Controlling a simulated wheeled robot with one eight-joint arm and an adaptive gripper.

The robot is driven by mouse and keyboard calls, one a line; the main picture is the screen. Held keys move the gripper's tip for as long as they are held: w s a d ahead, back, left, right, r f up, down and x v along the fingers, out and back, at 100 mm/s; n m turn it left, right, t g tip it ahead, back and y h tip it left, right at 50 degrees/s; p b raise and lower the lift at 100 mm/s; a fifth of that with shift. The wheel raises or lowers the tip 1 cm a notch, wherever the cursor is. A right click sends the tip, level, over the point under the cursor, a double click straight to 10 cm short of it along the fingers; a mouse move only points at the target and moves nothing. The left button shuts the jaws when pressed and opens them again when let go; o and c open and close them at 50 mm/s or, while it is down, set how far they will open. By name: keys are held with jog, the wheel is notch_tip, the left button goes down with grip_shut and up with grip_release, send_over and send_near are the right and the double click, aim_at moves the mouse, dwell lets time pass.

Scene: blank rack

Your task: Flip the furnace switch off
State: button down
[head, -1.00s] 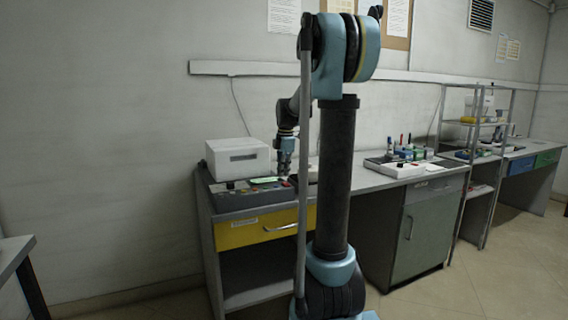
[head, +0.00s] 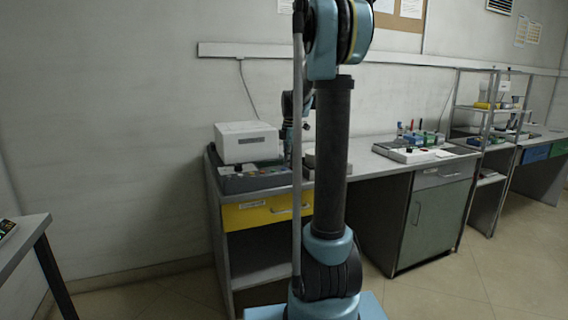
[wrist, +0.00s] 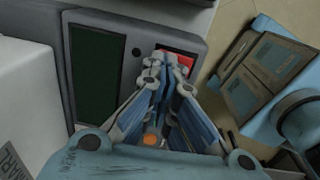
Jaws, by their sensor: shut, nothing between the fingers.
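The furnace control panel (head: 238,184) is a dark grey slab on the bench in front of a white box (head: 247,142). In the wrist view the panel (wrist: 197,25) carries a dark green screen (wrist: 93,75) and a red switch (wrist: 181,61) in a dark recess. My gripper (wrist: 166,66) is shut and empty, with its fingertips at the red switch and covering part of it. I cannot tell whether they touch it, nor which way it is tipped. In the head view my arm hides the fingertips.
An orange round part (wrist: 150,140) shows between my finger links. The white box (wrist: 22,100) stands close on the left in the wrist view. A white tray (head: 408,154) with coloured items lies farther right on the bench. Another table (head: 22,240) stands at the left.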

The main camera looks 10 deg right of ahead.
jog(key=shift+s+d, duration=0.1)
jog(key=shift+s, duration=0.1)
jog(key=shift+s+d+r, duration=0.15)
jog(key=shift+s+d, duration=0.05)
jog(key=shift+s, duration=0.45)
jog(key=shift+r, duration=0.1)
notch_tip(320, 180, up, 14)
jog(key=w, duration=0.1)
jog(key=shift+w+a+f, duration=0.2)
jog(key=shift+w, duration=0.2)
jog(key=shift+s, duration=0.1)
dwell(0.3)
